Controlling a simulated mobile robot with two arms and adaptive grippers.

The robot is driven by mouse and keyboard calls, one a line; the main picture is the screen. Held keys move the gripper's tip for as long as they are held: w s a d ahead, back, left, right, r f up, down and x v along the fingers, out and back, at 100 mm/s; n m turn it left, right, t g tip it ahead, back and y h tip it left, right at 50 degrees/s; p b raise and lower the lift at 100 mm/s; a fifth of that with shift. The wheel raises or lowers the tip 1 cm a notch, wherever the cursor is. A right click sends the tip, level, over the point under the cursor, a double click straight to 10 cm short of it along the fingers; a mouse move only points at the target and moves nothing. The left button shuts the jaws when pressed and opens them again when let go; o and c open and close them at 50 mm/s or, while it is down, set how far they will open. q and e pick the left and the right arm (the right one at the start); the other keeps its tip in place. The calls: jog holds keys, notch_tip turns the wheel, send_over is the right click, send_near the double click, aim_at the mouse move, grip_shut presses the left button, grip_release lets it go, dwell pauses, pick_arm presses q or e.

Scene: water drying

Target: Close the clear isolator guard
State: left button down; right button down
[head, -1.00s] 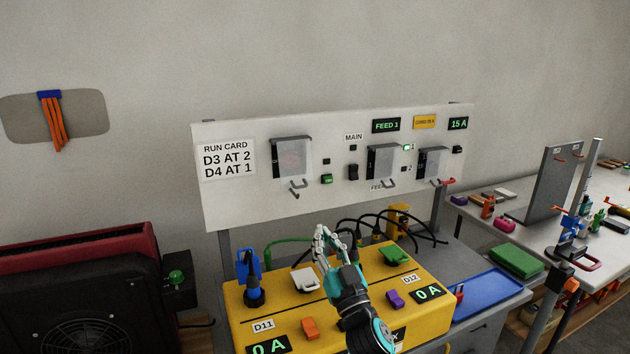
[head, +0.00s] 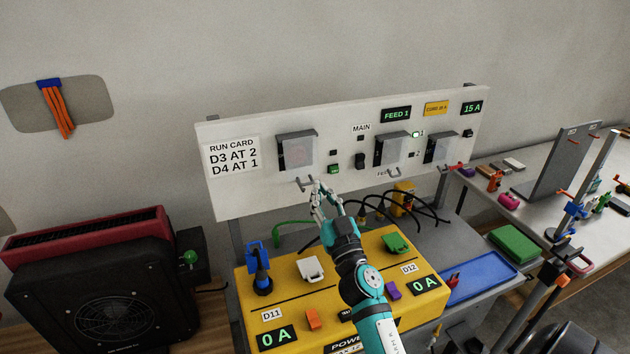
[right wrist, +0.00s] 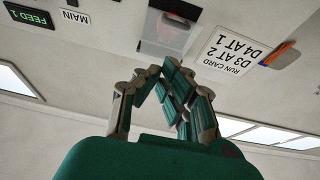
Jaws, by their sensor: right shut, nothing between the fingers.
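Three clear guards with grey hooked handles hang on the white panel (head: 240,190): a left one (head: 297,152), a middle one (head: 391,152) and a right one (head: 441,149). No label shows which is the isolator guard. My right gripper (head: 320,188) is shut and empty, just below and right of the left guard's handle (head: 305,184). Whether it touches the handle cannot be told. In the right wrist view, the gripper (right wrist: 165,72) points toward the left guard (right wrist: 166,38), partly covering its edge. My left gripper is not in view.
A yellow power box (head: 370,270) with plugs and coloured covers stands below the panel, under my right arm. Black cables (head: 400,215) arch behind it. A black and red fan unit (head: 100,280) stands left. A blue tray (head: 480,278) lies right.

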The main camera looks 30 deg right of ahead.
aim_at(306, 175)
jog(key=w, duration=0.1)
jog(key=w+f+b, duration=0.1)
jog(key=w+d, duration=0.1)
jog(key=w, duration=0.1)
jog(key=shift+f, duration=0.25)
jog(key=w+f+t+b, duration=0.1)
jog(key=b, duration=0.6)
jog(key=w+f+t+b, duration=0.1)
jog(key=b, duration=0.6)
jog(key=shift+w+d+f+t, duration=0.25)
jog(key=shift+d+f+t, duration=0.05)
jog(key=shift+t, duration=0.1)
jog(key=shift+w+r+b, duration=0.1)
jog(key=shift+r+b, duration=0.25)
jog(key=shift+b, duration=0.25)
